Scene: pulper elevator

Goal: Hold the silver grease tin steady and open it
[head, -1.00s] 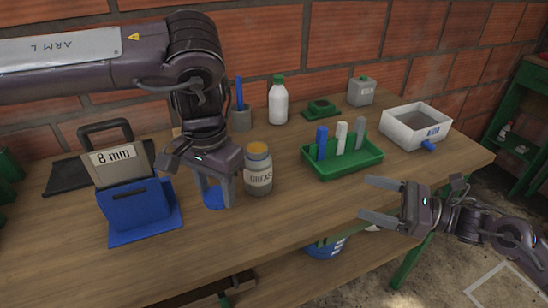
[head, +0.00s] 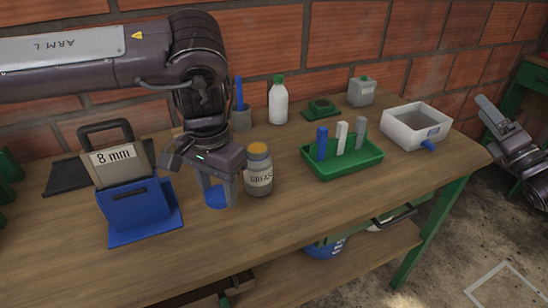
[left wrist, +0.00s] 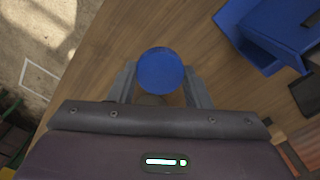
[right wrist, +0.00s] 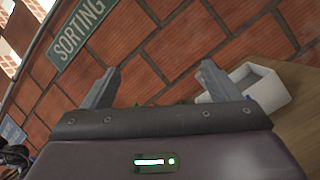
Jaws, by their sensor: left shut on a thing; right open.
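My left gripper (head: 214,186) points down at the table and is shut on a round blue-topped thing (left wrist: 160,71), which sits between its fingers in the left wrist view. In the head view its blue part (head: 216,197) shows low between the fingers; the gripper hides most of its body, so I cannot tell whether it is silver. A grey jar labelled GREASE (head: 259,180) with an amber lid stands upright just right of this gripper. My right gripper (head: 489,110) is open and empty at the right edge, beyond the table's end; its spread fingers also show in the right wrist view (right wrist: 155,82).
A blue stand with an "8 mm" block (head: 120,165) is left of my left gripper. A green tray (head: 345,165) holds several upright sticks. A white box (head: 400,128), a white bottle (head: 278,104) and a grey canister (head: 361,93) stand behind. The front right tabletop is clear.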

